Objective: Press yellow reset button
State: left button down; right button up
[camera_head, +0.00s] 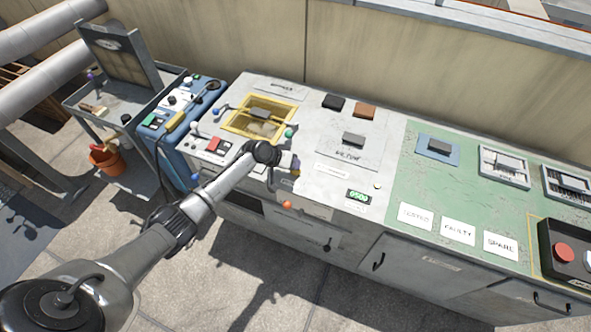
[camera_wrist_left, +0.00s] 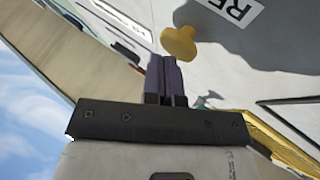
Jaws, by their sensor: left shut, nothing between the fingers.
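In the head view my left gripper (camera_head: 295,166) is over the front of the grey console, and the button cannot be made out there. My right gripper is not in view.
A cart (camera_head: 130,122) stands left.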

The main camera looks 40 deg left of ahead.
pick_arm(q)
jog(key=shift+f+b, duration=0.3)
jog(key=shift+f, duration=0.2)
jog(key=shift+r, duration=0.15)
dwell(0.5)
jog(key=shift+r+p, duration=1.05)
jog(key=shift+p, duration=0.05)
jog(key=shift+r, duration=0.15)
jog(key=shift+r+p, duration=0.55)
jog(key=shift+p, duration=0.05)
notch_tip(320, 180, up, 4)
jog(key=p, duration=0.3)
jog(key=shift+f+p, duration=0.1)
jog(key=shift+p, duration=0.2)
